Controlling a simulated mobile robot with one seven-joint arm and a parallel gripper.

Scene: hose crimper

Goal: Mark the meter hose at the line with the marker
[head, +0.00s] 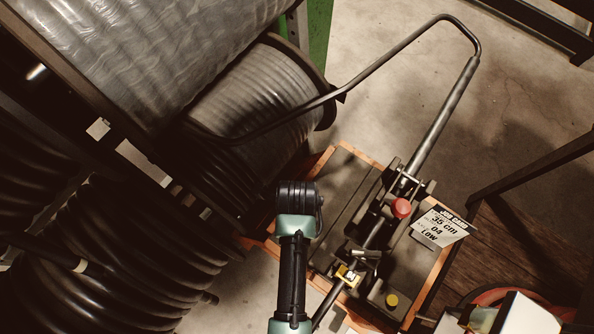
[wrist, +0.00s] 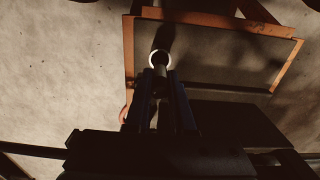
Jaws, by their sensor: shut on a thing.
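A dark hose (head: 445,105) runs from the reels in a bent loop and down across the orange-edged bench in the head view. It passes a red knob and a small yellow tag on the bench. I cannot make out a line on it. In the wrist view my gripper (wrist: 162,88) is shut on a dark slim cylinder with a white ring, which looks like the marker (wrist: 160,60). It is held apart from the hose as far as I can see. My gripper's fingers do not show in the head view.
A job card (head: 440,227) reads 35 cm, 04, LOW. Large hose reels (head: 255,95) crowd the left. Concrete floor (head: 520,95) is open at upper right.

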